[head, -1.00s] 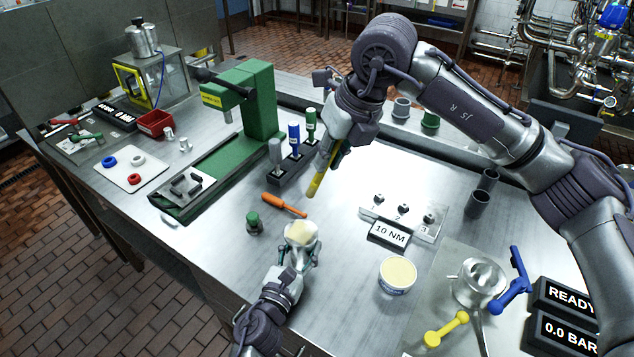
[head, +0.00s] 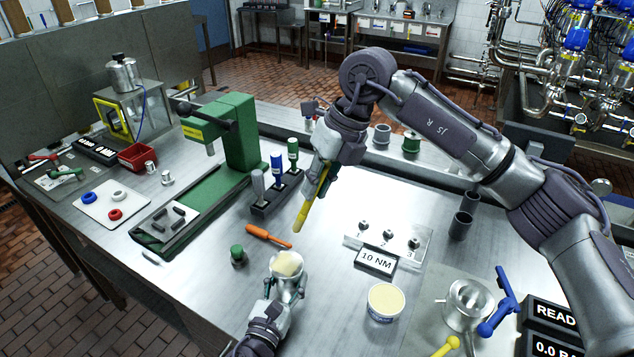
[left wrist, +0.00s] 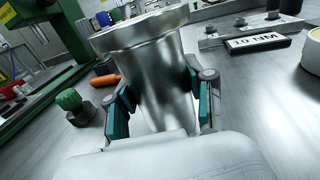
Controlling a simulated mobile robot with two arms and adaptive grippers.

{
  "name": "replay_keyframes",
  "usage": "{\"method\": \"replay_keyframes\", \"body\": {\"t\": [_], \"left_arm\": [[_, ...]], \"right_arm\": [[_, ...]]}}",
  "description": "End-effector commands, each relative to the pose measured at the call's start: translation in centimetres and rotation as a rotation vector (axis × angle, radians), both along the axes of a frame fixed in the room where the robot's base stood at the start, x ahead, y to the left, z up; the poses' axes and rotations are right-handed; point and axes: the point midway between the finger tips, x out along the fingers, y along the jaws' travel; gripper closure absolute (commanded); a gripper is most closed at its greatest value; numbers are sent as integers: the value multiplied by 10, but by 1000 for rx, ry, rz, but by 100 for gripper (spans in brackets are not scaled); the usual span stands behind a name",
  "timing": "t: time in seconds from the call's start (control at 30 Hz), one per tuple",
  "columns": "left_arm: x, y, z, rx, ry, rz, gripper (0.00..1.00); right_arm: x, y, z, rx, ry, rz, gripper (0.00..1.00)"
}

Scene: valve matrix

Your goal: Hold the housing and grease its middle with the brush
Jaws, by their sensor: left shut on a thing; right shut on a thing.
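The housing is a silvery metal body with a wide flange on top (left wrist: 155,75). In the head view (head: 286,287) a cream-coloured patch shows at its mouth. My left gripper (left wrist: 158,108) is shut around the housing, its green pads on both sides, and holds it roughly upright near the table's front edge. My right gripper (head: 325,172) is shut on the yellow brush (head: 301,215), which points down, its lower end above and a little right of the housing in the picture, apparently apart from it. The brush's upper part is partly hidden by the fingers.
A tub of pale grease (head: 385,303) stands right of the housing. An orange-handled tool (head: 268,236) and a green-topped part (head: 238,256) lie close by on the left. A green press (head: 240,135) stands at the left. A fixture marked 10 NM (head: 376,261) is at right.

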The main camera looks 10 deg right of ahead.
Motion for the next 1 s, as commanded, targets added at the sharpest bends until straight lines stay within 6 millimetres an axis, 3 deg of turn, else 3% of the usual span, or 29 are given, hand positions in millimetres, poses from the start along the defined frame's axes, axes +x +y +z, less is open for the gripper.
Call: {"method": "replay_keyframes", "body": {"t": [0.77, 1.0], "left_arm": [[0, 0, 0, 0, 0, 0, 98], [0, 0, 0, 0, 0, 0, 98]], "right_arm": [[0, 0, -70, -1, 1, -1, 100], [-19, 14, -70, -1, 0, 3, 100]]}}
